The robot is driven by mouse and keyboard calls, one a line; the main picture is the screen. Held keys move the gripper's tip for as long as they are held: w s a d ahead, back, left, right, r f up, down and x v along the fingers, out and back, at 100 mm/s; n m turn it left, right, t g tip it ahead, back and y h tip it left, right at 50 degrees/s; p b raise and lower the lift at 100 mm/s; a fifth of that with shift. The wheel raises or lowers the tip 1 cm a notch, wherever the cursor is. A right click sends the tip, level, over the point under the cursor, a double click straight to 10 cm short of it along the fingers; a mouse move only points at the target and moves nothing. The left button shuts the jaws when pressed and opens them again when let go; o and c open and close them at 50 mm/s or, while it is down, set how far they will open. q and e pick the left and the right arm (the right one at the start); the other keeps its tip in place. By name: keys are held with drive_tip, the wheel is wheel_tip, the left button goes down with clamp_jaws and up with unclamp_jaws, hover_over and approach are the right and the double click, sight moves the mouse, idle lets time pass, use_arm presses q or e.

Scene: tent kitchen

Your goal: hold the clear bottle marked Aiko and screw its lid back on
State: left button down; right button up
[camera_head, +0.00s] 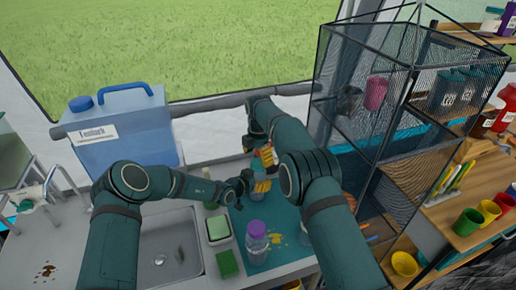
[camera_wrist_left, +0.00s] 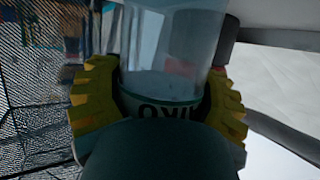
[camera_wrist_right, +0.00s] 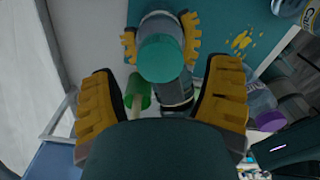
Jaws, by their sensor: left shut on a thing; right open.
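The clear bottle (camera_wrist_left: 165,50) has a label with dark, upside-down letters consistent with Aiko in the left wrist view. My left gripper (camera_wrist_left: 160,97) is shut around it, yellow fingers on both sides. In the head view my left gripper (camera_head: 262,186) is over the teal mat. In the right wrist view the bottle's top is a round teal disc (camera_wrist_right: 160,59) that looks like the lid; whether it is threaded on, I cannot tell. My right gripper (camera_wrist_right: 160,97) is open, its fingers apart over the bottle's end. In the head view it (camera_head: 263,155) is just above the left one.
A purple-lidded bottle (camera_head: 257,240) stands on the teal mat (camera_head: 285,256). Left of it are a green sponge (camera_head: 228,262), a soap tray (camera_head: 218,229) and the sink (camera_head: 170,250). A blue water container (camera_head: 125,130) stands behind. A mesh rack (camera_head: 345,110) crowds the right side.

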drive_tip(key=shift+f, duration=1.4)
drive_tip(key=c, duration=1.3)
drive_tip(key=shift+m, duration=1.6)
drive_tip(key=o, duration=1.3)
drive_tip(key=shift+c, duration=0.2)
drive_tip(key=shift+r, duration=2.3)
